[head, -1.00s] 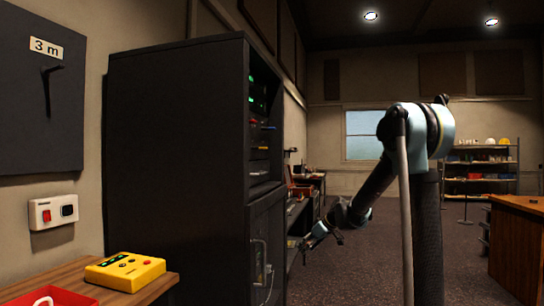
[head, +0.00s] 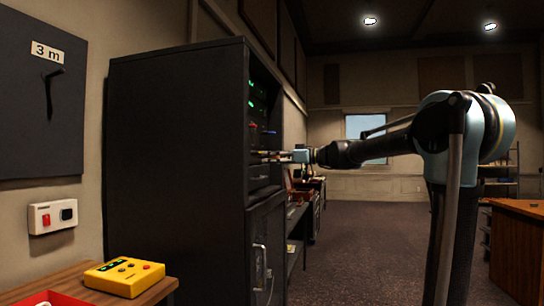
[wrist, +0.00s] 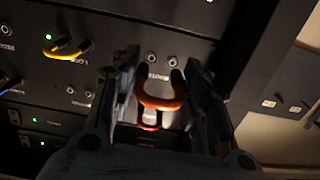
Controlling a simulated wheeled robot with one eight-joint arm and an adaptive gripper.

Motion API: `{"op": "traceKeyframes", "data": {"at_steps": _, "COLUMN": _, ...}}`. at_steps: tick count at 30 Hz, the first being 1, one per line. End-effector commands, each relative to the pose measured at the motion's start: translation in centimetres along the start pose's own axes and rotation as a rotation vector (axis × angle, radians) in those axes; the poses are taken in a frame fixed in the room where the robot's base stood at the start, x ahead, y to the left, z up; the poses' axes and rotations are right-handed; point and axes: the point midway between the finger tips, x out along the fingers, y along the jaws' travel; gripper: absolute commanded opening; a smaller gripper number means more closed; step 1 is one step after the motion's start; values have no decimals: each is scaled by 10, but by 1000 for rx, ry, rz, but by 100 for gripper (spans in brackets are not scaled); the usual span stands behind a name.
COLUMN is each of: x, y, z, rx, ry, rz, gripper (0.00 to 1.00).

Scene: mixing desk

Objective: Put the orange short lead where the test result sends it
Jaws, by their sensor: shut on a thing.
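The orange short lead (wrist: 160,102) is a small U-shaped loop with dark plug ends, held between the fingers of my gripper (wrist: 160,85) in the wrist view. Its plug ends point at the dark panel of the rack, close to a pair of sockets. I cannot tell whether they are seated in sockets. In the head view my gripper (head: 275,156) is at the open front of the tall black rack (head: 178,165). The yellow test box (head: 124,277), with a small green display and a red button, stands on the wooden bench at lower left.
A yellow lead (wrist: 66,50) is plugged in at the panel's upper left, and a blue lead (wrist: 8,84) shows at the left edge. A red tray (head: 42,299) is on the bench beside the test box. Floor right of the rack is clear.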

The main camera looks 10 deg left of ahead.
Motion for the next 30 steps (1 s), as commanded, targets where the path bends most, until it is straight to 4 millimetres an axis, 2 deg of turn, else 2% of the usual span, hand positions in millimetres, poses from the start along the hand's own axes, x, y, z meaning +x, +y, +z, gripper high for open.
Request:
{"op": "traceKeyframes", "data": {"at_steps": 3, "x": 1, "y": -8, "z": -16, "rx": 0, "ry": 21, "rz": 0, "gripper": 0}}
{"op": "traceKeyframes", "data": {"at_steps": 6, "x": 2, "y": -9, "z": -22, "rx": 0, "ry": 28, "rz": 1, "gripper": 0}}
{"op": "traceKeyframes", "data": {"at_steps": 11, "x": 10, "y": -9, "z": -22, "rx": 0, "ry": 29, "rz": 1, "gripper": 0}}
{"op": "traceKeyframes", "data": {"at_steps": 24, "x": 49, "y": -9, "z": -23, "rx": 1, "ry": 28, "rz": 0, "gripper": 0}}
{"op": "traceKeyframes", "data": {"at_steps": 30, "x": 58, "y": -8, "z": -23, "rx": 1, "ry": 28, "rz": 3, "gripper": 0}}
